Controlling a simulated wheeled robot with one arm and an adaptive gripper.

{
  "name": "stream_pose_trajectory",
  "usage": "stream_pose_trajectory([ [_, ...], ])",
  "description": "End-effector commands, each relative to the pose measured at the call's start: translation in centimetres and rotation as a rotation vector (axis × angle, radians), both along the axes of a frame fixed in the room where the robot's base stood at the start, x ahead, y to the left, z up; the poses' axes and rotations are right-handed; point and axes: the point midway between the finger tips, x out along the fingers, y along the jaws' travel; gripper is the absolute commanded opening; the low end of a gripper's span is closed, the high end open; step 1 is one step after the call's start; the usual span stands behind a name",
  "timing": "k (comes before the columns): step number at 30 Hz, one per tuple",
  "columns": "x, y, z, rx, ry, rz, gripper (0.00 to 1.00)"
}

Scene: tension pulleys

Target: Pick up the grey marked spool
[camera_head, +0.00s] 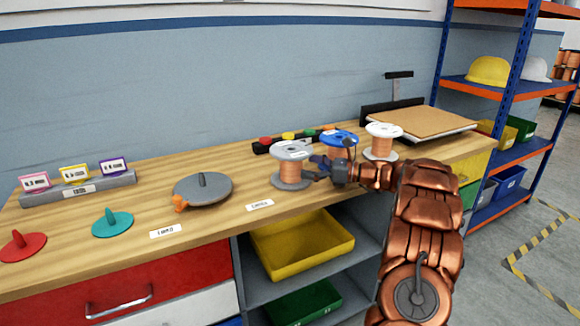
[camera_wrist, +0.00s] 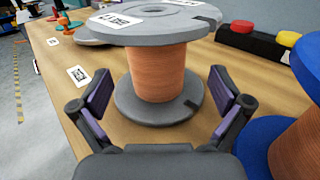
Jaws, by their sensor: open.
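The grey marked spool (camera_head: 291,168) stands upright on the wooden workbench, wound with copper wire, with a white label on its top flange. In the wrist view the spool (camera_wrist: 158,72) stands straight ahead, its wound core between and just beyond my fingertips. My gripper (camera_head: 322,166) comes in from the right at the spool's right side. In the wrist view my gripper (camera_wrist: 160,100) is open and empty, with one purple-padded finger on each side of the spool's near part. Whether the fingers touch the lower flange I cannot tell.
A blue spool (camera_head: 338,139) stands close behind my gripper; it also shows at the right of the wrist view (camera_wrist: 262,140). A white spool (camera_head: 383,141) stands further right. A grey round plate (camera_head: 203,189) lies left. A black strip with coloured buttons (camera_head: 290,139) lies behind.

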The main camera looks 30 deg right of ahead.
Motion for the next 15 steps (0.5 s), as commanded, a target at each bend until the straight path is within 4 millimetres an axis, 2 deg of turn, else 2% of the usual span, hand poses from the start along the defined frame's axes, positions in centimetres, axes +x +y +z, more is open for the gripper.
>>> stream_pose_trajectory([
  [15, 3.2, 3.5, -0.4, -0.001, -0.001, 0.004, 1.0],
])
